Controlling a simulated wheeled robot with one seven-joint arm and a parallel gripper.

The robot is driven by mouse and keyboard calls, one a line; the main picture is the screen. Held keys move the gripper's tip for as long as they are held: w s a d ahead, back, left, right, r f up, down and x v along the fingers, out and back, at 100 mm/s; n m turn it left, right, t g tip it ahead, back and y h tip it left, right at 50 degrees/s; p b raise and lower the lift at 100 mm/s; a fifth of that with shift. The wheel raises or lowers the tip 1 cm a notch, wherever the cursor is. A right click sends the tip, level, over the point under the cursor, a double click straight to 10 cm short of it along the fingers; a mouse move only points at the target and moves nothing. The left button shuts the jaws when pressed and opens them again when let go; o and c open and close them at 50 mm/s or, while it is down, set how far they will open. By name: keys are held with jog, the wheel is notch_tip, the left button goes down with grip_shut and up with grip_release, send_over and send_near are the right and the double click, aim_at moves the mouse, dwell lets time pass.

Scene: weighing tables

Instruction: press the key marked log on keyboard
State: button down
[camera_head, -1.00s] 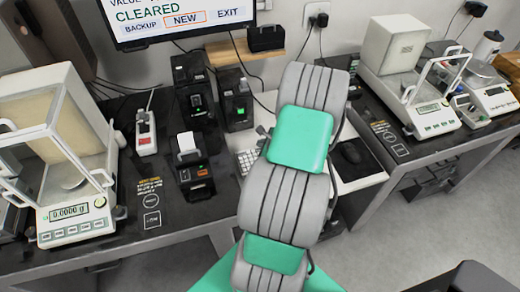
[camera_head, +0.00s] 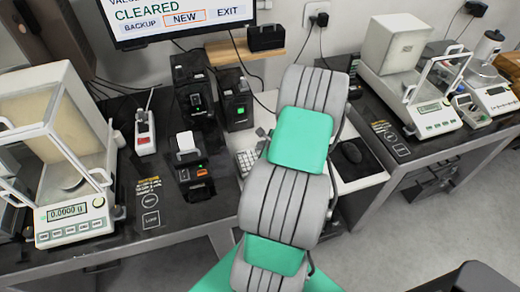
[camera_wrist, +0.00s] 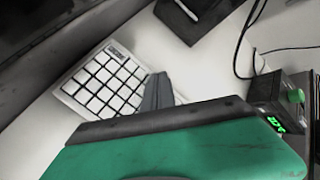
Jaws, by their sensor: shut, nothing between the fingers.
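The keyboard (camera_wrist: 88,88) is a small white pad with several pale square keys, lying on the white desk top. In the head view the keyboard (camera_head: 243,163) shows only in part, left of my arm. The key markings are too small to read, so I cannot tell which key is log. My gripper (camera_wrist: 158,90) is shut and empty, its grey fingers at the right side of the keyboard in the wrist view. They cover some keys there, and I cannot tell whether they touch. In the head view my arm hides most of the gripper.
The monitor (camera_head: 180,18) reads CLEARED, with NEW outlined. Small black devices (camera_head: 236,102) and a printer (camera_head: 193,172) stand left of the keyboard. Balances (camera_head: 75,222) stand on the dark tables at both sides.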

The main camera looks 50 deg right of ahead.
dwell(0.4)
jog(key=shift+r+p, duration=0.65)
jog(key=shift+r, duration=0.05)
notch_tip(320, 180, up, 5)
jog(key=p, duration=0.4)
dwell(0.6)
